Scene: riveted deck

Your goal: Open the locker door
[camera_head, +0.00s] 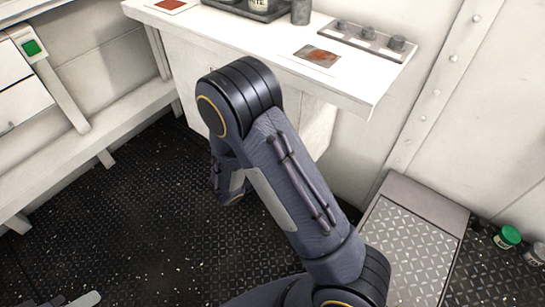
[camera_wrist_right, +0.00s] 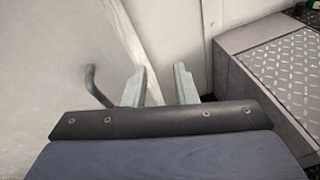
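The white locker (camera_head: 190,85) stands under the white counter in the head view, partly hidden by my right arm. In the right wrist view its pale door panel (camera_wrist_right: 50,60) fills the left side, with a dark bent handle (camera_wrist_right: 92,83) on it. I cannot tell whether the door is ajar. My right gripper (camera_wrist_right: 160,87) has its two grey fingers apart with nothing visible between them. The handle is left of the left finger, outside the gap; contact is unclear. In the head view the right fingertips are hidden. Part of my left gripper (camera_head: 84,299) shows at the bottom-left edge.
The counter (camera_head: 365,88) overhangs the locker and carries a tray, a small rack and a stained card. A treadplate-topped step (camera_head: 408,240) stands to the right, with jars (camera_head: 507,237) beyond it. A bench (camera_head: 90,150) runs along the left. Dark deck (camera_head: 130,210) is clear between.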

